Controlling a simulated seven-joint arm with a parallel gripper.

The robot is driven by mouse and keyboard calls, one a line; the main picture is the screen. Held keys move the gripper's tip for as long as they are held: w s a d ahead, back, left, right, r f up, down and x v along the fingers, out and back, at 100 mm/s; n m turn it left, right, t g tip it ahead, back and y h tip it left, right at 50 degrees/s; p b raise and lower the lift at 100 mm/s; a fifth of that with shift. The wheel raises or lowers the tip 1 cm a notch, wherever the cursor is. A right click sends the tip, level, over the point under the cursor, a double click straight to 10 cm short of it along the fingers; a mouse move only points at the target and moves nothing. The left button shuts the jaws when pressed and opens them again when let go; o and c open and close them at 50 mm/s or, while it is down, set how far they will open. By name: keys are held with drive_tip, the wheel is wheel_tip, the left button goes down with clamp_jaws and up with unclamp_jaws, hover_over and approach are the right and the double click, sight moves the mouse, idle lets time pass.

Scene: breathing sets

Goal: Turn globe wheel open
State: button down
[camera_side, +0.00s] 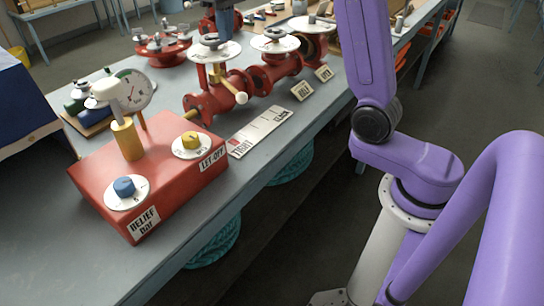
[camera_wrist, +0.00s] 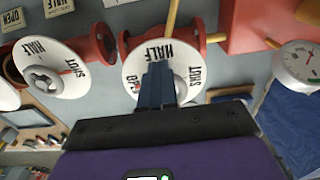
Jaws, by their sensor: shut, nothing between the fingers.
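A white round dial plate with a grey hand wheel at its centre (camera_side: 213,46) sits on the red valve body nearest the red box. In the wrist view the same dial (camera_wrist: 133,66) carries the words HALF and SHUT, and a partly hidden word starting OP. My gripper's dark blue fingers (camera_wrist: 157,85) are shut and lie across the middle of this dial, hiding part of its wheel. The fingers also show in the side view (camera_side: 225,22), just above and behind the dial. I cannot tell whether they touch the wheel.
A second dial (camera_side: 275,43) stands beside it, and another (camera_side: 311,24) beyond. A yellow lever (camera_side: 230,88) sticks out below the first dial. A red box (camera_side: 150,175) with a gauge (camera_side: 133,90) stands at front left. A long card (camera_side: 262,130) lies flat at the table edge.

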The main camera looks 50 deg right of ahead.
drive_tip(key=shift+s+d+f+g, duration=0.3)
drive_tip(key=shift+d+f, duration=0.15)
drive_tip(key=shift+f, duration=0.15)
wheel_tip(320, 180, up, 6)
drive_tip(key=shift+a+r, duration=0.15)
drive_tip(key=shift+a, duration=0.15)
drive_tip(key=s+a+f+n, duration=0.3)
drive_tip(key=s+a+f, duration=0.15)
drive_tip(key=s, duration=0.25)
drive_tip(key=s+a+f+n, duration=0.3)
drive_tip(key=s+a+f, duration=0.15)
drive_tip(key=s, duration=0.25)
drive_tip(key=s+d+f+n, duration=0.1)
drive_tip(key=s+f+n, duration=0.2)
drive_tip(key=s, duration=0.7)
drive_tip(key=s+d+f+n, duration=0.2)
drive_tip(key=s+f, duration=0.4)
drive_tip(key=s, duration=0.4)
drive_tip(key=shift+s+d+f+n, duration=0.15)
drive_tip(key=shift+d+f+n, duration=0.15)
drive_tip(key=shift+n, duration=0.5)
